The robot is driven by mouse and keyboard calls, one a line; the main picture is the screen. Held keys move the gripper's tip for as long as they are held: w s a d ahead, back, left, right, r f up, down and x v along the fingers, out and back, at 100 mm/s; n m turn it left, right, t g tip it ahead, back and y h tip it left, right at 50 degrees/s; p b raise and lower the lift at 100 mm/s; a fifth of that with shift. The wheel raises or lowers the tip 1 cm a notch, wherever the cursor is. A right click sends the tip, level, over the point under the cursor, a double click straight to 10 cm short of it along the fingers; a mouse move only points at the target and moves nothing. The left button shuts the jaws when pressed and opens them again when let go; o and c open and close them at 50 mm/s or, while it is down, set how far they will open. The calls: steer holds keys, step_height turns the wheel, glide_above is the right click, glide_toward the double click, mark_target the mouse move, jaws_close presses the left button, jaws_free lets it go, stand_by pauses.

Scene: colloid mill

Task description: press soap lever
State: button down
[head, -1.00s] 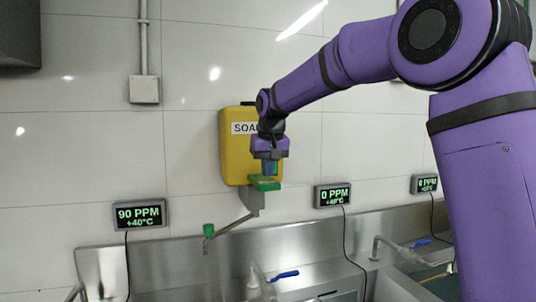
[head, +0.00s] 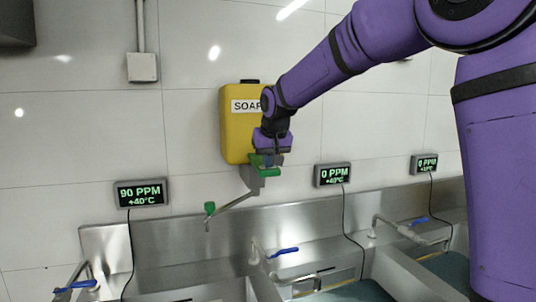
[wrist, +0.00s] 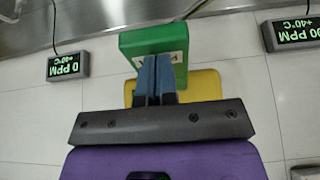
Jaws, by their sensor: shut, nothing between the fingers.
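The yellow soap dispenser (head: 234,140) hangs on the tiled wall, its label partly hidden behind my arm. A green lever (head: 269,172) sits at its lower front, above a grey bracket. My gripper (head: 267,162) points down over the lever, and its fingers hide part of it. In the wrist view the closed blue fingers of my gripper (wrist: 156,62) overlap the green lever (wrist: 152,38), with nothing held between them. They appear to touch the lever. The yellow dispenser (wrist: 205,88) shows behind them.
A thin spout with a green end (head: 210,208) reaches left from below the dispenser. Steel sinks with blue-handled taps (head: 283,252) run along the wall below. Three displays hang on the wall, one (head: 140,193) left and one (head: 333,175) right of the dispenser.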

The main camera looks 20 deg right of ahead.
steer(key=shift+s+f, duration=0.1)
steer(key=shift+f, duration=1.65)
steer(key=w+v, duration=0.1)
steer(key=v, duration=0.3)
glide_toward(268, 171)
steer(key=shift+s+d+r, duration=0.25)
steer(key=shift+s+r, duration=0.7)
steer(key=shift+r, duration=0.1)
